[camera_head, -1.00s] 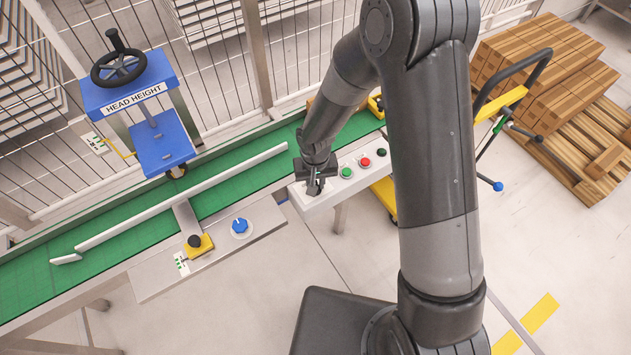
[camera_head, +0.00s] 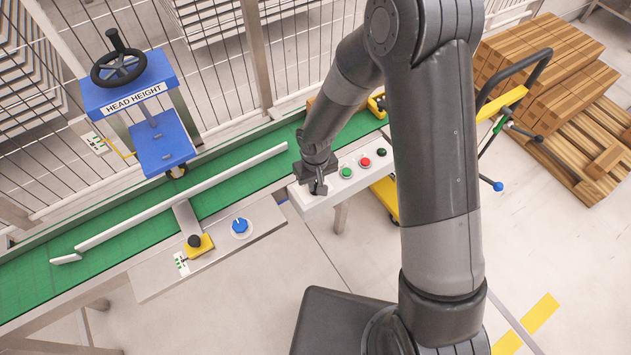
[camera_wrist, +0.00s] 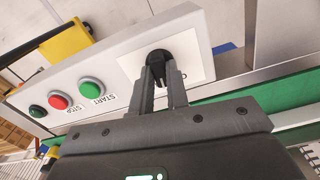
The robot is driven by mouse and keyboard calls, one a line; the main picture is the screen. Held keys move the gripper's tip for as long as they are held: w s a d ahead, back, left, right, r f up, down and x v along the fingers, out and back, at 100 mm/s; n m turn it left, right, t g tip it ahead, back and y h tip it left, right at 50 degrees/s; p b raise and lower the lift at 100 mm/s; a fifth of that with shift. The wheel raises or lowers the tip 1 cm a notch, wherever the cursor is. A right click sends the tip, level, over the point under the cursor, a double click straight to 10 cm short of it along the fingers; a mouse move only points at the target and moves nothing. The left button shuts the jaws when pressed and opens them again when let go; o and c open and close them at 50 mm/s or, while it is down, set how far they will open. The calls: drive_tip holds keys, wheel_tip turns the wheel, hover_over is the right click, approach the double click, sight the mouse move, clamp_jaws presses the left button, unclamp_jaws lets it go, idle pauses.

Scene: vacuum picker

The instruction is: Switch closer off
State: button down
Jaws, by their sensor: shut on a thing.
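The control box (camera_head: 302,203) is a pale panel at the edge of the green conveyor. In the wrist view its face (camera_wrist: 125,75) carries a black rotary switch (camera_wrist: 158,57) on a white square plate (camera_wrist: 199,60). My gripper (camera_head: 318,190) is at the left end of the box, and in the wrist view the gripper fingers (camera_wrist: 163,85) are shut on the black switch knob. The fingers partly hide the knob, and any switch markings are not readable. A green START button (camera_wrist: 91,89) and a red STOP button (camera_wrist: 59,101) sit beside the switch.
A dark button (camera_head: 381,152) is at the box's far end. A blue dial (camera_head: 240,226) and a yellow-based black knob (camera_head: 196,243) are on a lower plate. The blue HEAD HEIGHT stand (camera_head: 150,110) is over the conveyor (camera_head: 235,190). A yellow cart (camera_head: 385,195) is behind the box.

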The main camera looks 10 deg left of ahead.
drive_tip(key=n, duration=0.5)
drive_tip(key=shift+n, duration=0.4)
idle(0.4)
drive_tip(key=c, duration=1.4)
unclamp_jaws()
wheel_tip(320, 180, up, 11)
drive_tip(key=shift+f, duration=0.1)
